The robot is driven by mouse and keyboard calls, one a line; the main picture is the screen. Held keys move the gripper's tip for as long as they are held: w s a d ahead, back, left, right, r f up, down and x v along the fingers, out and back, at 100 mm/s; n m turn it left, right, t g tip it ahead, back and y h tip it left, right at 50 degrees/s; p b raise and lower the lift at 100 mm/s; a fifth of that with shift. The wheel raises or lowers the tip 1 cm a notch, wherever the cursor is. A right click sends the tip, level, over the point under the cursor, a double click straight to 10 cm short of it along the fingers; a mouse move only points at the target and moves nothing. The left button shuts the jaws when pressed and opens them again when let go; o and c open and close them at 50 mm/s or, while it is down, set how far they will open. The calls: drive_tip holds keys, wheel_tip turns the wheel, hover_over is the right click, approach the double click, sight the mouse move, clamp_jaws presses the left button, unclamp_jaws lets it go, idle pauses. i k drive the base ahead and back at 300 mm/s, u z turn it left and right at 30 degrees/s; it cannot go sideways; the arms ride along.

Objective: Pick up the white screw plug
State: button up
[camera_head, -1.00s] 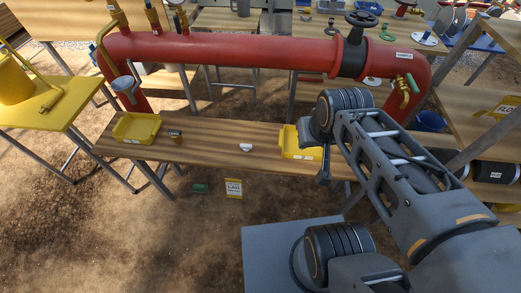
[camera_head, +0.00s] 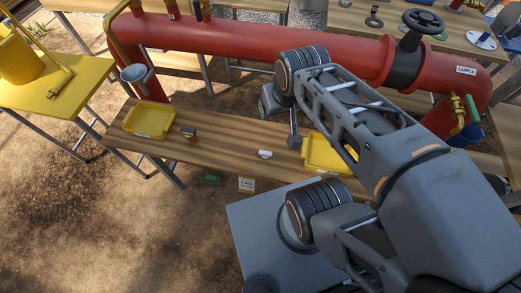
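A small white piece, which looks like the white screw plug (camera_head: 265,154), lies on the wooden bench (camera_head: 225,142) near its front edge. It sits just left of the right-hand yellow tray (camera_head: 313,160). My gripper (camera_head: 295,143) hangs at the end of my arm, a little right of the white piece and beside the tray. It appears above the bench and apart from the white piece. Its fingers are too small and dark to tell whether they are open or shut.
Another yellow tray (camera_head: 150,120) and a small dark, brass-coloured fitting (camera_head: 189,134) are on the bench to the left. A green item (camera_head: 211,179) lies below the front edge.

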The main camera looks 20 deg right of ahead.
sight(265, 154)
drive_tip(key=k, duration=0.5)
drive_tip(key=u, duration=1.85)
drive_tip(key=i, duration=1.4)
drive_tip(key=z, duration=2.6)
